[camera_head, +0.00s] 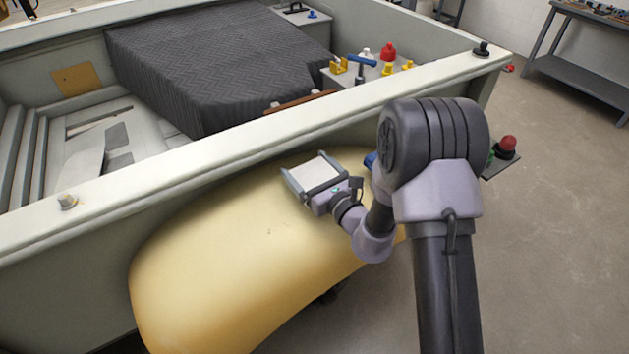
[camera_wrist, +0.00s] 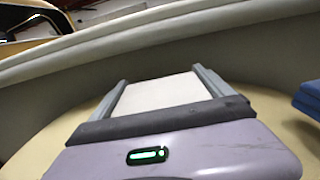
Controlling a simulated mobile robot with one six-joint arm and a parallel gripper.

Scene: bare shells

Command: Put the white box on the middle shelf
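The white box (camera_head: 316,174) lies between the two grey fingers of my gripper (camera_head: 303,162), above the yellow rounded surface. In the wrist view the white box (camera_wrist: 160,92) fills the gap between the fingers and appears to touch both. My gripper (camera_wrist: 158,76) looks shut on it. The underside of the box is hidden, so I cannot tell whether it touches the yellow surface. I cannot make out a middle shelf in either view.
A large yellow rounded body (camera_head: 220,265) lies below my gripper, beside a long pale wall with a rim (camera_head: 200,145). A blue object (camera_wrist: 308,100) is close on the right. A dark quilted cover (camera_head: 215,60) lies beyond the rim. A grey bench (camera_head: 590,75) stands far right, with open floor before it.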

